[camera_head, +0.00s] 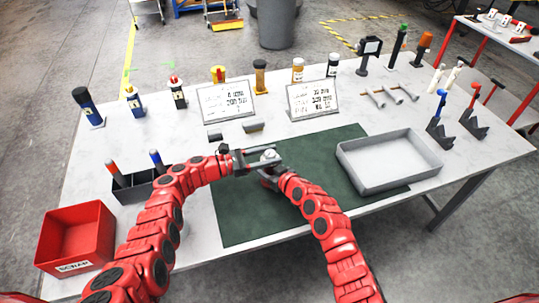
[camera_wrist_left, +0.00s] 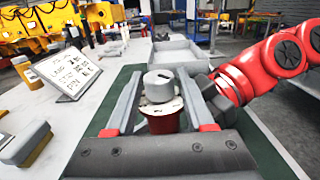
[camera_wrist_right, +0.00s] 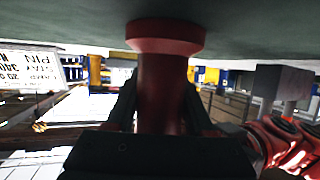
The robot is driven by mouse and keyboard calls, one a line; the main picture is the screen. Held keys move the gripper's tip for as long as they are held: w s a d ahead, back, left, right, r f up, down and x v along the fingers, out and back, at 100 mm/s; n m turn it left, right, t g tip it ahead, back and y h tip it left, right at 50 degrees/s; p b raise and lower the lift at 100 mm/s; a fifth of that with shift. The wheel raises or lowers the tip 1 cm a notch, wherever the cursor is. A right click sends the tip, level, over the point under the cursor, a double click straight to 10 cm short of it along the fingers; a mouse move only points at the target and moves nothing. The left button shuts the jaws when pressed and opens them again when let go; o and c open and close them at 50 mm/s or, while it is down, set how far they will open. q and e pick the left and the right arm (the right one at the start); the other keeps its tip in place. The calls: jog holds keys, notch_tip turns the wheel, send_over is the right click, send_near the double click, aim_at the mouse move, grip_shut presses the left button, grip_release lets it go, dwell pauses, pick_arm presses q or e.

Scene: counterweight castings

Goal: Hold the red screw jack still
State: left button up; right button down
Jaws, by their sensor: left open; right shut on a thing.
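The red screw jack (camera_wrist_left: 161,118) stands upright on the dark green mat (camera_head: 245,219), with a grey cap on a pale flange above its red body. In the head view its grey top (camera_head: 269,155) shows between my two grippers, and the body is mostly hidden. My right gripper (camera_head: 268,172) is shut on its red body, which the right wrist view shows upside down between the fingers (camera_wrist_right: 162,90). My left gripper (camera_head: 256,157) is open, with its fingers on either side of the grey cap and gaps showing between them and it.
A red scrap bin (camera_head: 74,268) and a dark holder (camera_head: 135,191) with two handled tools are at left. Two sign cards (camera_head: 225,101) and several bottles stand along the back. The mat's front is clear.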

pick_arm(q)
jog(key=v, duration=1.2)
jog(key=shift+o, duration=1.5)
jog(key=shift+d+f, duration=0.1)
jog(key=shift+d, duration=0.05)
jog(key=n+t+y, duration=0.5)
jog(key=n+t, duration=0.1)
jog(key=t, duration=0.2)
send_near(274, 152)
jog(key=x, duration=0.8)
jog(key=f+x, duration=0.1)
jog(key=x, duration=0.3)
jog(key=shift+w+a, duration=0.2)
jog(key=shift+a, duration=0.05)
jog(key=shift+c, duration=0.3)
